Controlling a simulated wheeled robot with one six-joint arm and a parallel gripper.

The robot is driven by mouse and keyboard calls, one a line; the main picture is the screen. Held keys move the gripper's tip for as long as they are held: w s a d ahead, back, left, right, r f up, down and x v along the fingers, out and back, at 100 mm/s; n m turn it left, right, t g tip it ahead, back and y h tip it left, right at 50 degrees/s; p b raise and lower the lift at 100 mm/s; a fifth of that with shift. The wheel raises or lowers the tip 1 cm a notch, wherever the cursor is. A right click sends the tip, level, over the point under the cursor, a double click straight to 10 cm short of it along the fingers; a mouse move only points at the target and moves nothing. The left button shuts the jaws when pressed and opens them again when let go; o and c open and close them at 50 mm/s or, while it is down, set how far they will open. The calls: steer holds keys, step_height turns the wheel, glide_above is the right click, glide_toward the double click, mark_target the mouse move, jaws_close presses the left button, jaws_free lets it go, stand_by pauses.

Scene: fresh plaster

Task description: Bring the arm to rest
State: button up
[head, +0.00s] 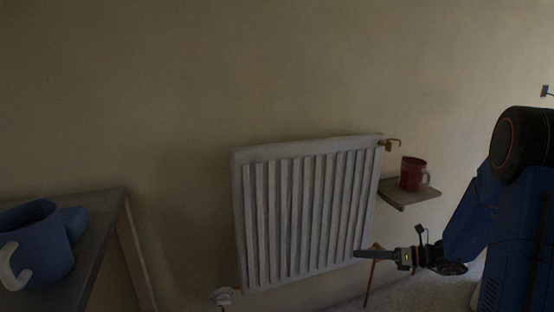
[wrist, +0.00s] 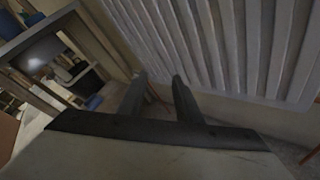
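My gripper (head: 372,254) is at the lower right of the head view, at the end of my blue arm. It is in front of the radiator's lower right part and points left. In the wrist view my gripper (wrist: 160,86) shows two dark fingers with a clear gap between them and nothing held. The white ribbed radiator (head: 305,215) hangs on the wall. It also fills the upper right of the wrist view (wrist: 235,45).
A red mug (head: 413,174) stands on a small wooden shelf (head: 408,200) right of the radiator. A brass valve (head: 388,144) sticks out at the radiator's top right. Bare floor shows at the lower right.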

steer(key=s+a+r+n+g+h, duration=0.3)
steer(key=s+a+r+n, duration=0.1)
steer(key=s+n, duration=0.5)
steer(key=s+a+r+n+g+h, duration=0.35)
steer(key=s+n, duration=0.35)
steer(key=s, duration=0.4)
steer(key=s+d+r+n+t+h, duration=0.2)
steer(key=s+d+n+h, duration=0.1)
steer(key=s+n, duration=0.4)
steer(key=s+d+r+n+t+h, duration=0.2)
steer(key=s+d+n+t+h, duration=0.1)
steer(key=s+n, duration=0.3)
steer(key=shift+s+d+r+n+h, duration=0.4)
steer(key=shift+d+h, duration=0.25)
steer(key=shift+d, duration=0.1)
